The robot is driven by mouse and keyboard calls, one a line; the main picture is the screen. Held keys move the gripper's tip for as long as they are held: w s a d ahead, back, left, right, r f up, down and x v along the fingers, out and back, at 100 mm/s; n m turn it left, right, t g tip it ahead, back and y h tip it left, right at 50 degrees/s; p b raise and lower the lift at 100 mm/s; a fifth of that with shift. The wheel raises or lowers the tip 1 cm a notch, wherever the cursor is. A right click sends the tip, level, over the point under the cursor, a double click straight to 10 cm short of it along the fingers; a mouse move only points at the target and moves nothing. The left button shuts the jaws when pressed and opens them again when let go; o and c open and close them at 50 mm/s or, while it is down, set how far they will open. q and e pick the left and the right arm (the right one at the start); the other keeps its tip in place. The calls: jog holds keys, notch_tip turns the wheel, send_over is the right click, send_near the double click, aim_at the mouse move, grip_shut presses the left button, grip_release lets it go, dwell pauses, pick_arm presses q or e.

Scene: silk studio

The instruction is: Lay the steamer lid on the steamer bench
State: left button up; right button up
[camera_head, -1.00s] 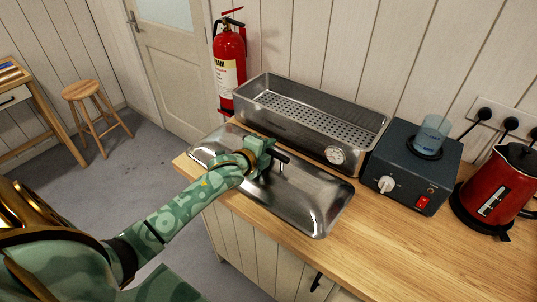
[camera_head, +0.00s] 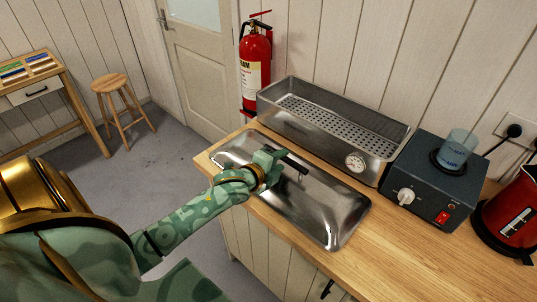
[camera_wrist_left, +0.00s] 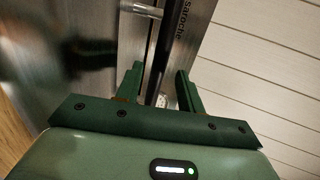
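The steamer lid (camera_head: 325,207) is a shiny steel rectangle with a black bar handle (camera_head: 294,161) on top. It lies on the wooden bench (camera_head: 395,265), in front of the open steel steamer box (camera_head: 375,140). My left gripper (camera_head: 272,164) is at the lid's far left part, close to the handle. In the left wrist view its two green fingers (camera_wrist_left: 158,84) stand apart, with the black handle (camera_wrist_left: 163,50) in line between them and gaps on both sides. Contact with the handle cannot be made out. My right gripper is not in view.
A dark burner unit (camera_head: 432,180) with a blue beaker (camera_head: 457,150) stands right of the steamer box. A red kettle (camera_head: 512,212) is at the right edge. A fire extinguisher (camera_head: 255,70) hangs at the wall behind. The bench front right is clear.

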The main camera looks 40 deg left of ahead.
pick_arm(q)
jog(key=v, duration=0.7)
jog(key=shift+p, duration=0.45)
